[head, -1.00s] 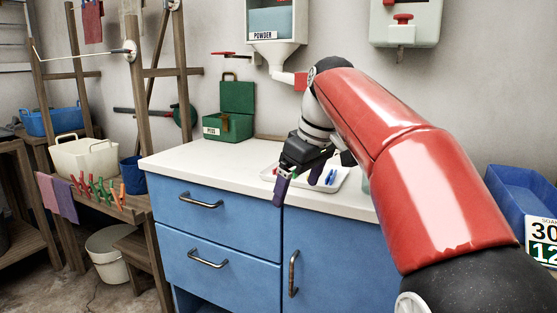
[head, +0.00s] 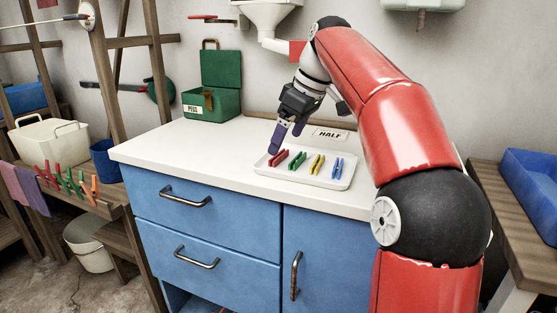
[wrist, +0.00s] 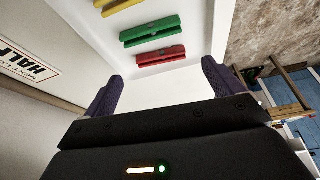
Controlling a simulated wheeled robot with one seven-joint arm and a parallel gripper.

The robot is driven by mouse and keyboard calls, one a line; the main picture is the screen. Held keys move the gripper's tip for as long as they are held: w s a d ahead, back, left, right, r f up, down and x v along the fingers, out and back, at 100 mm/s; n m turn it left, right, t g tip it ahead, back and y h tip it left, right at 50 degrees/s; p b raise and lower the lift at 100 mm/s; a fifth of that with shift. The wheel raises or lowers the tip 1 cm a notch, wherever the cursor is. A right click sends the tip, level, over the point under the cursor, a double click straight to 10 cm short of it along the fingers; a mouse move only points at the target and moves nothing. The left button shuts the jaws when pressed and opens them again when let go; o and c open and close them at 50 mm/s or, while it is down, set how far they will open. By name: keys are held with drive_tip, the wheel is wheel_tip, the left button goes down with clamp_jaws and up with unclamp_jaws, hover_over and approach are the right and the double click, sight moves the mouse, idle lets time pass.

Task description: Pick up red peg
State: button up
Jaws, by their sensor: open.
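The red peg (head: 278,158) lies at the left end of a white tray (head: 304,177) on the counter, beside a green peg (head: 298,161). In the wrist view the red peg (wrist: 161,56) lies just beyond my fingers, with the green peg (wrist: 151,30) behind it. My gripper (head: 287,138) is open and empty, with purple fingers, above the tray's left end. In the wrist view its two fingertips (wrist: 162,75) stand apart on either side of the red peg's near side, not closed on it.
Yellow (head: 317,164) and blue (head: 338,168) pegs lie farther right in the tray. A card marked HALF (head: 331,134) is behind it. A green box labelled PEGS (head: 212,103) stands at the back left. The counter (head: 190,150) left of the tray is clear.

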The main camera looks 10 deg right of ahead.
sight(280, 155)
drive_tip(key=x, duration=0.4)
drive_tip(key=shift+s+d+b, duration=0.1)
drive_tip(key=shift+s+b, duration=0.05)
drive_tip(key=shift+b, duration=0.15)
drive_tip(key=c, duration=1)
